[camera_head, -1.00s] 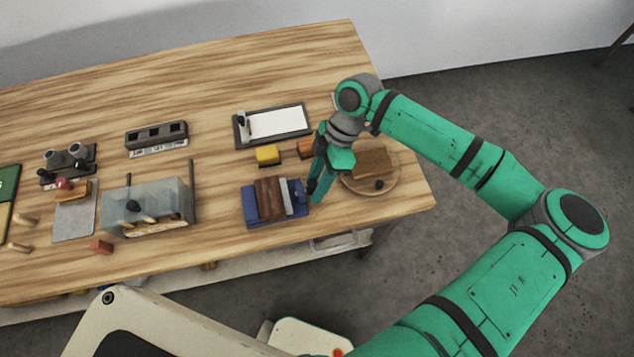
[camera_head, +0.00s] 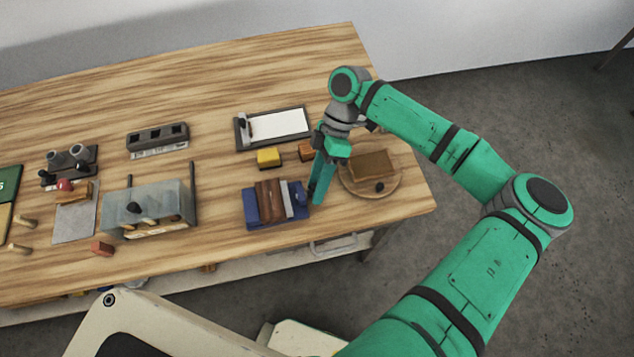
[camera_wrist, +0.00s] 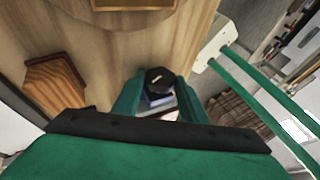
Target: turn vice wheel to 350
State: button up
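The vice (camera_head: 250,214) has a blue body with brown jaws and a light plate, and sits near the table's front right. Its wheel (camera_wrist: 158,80) shows in the wrist view as a dark, many-sided knob with a short white mark on its face. My gripper (camera_head: 317,197) is at the vice's right end, its green fingers pointing down. The fingers hide the wheel in the head view. No scale numbers can be read.
A round wooden board (camera_head: 372,190) with a brown block stands close on the right. A yellow block (camera_head: 268,157), an orange-brown block (camera_head: 306,152) and a clipboard (camera_head: 276,125) lie behind the vice. A clear box (camera_head: 150,205) stands to the left.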

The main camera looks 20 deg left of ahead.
jog(key=shift+o, duration=1.1)
jog(key=v, duration=1.1)
jog(key=shift+f, duration=0.1)
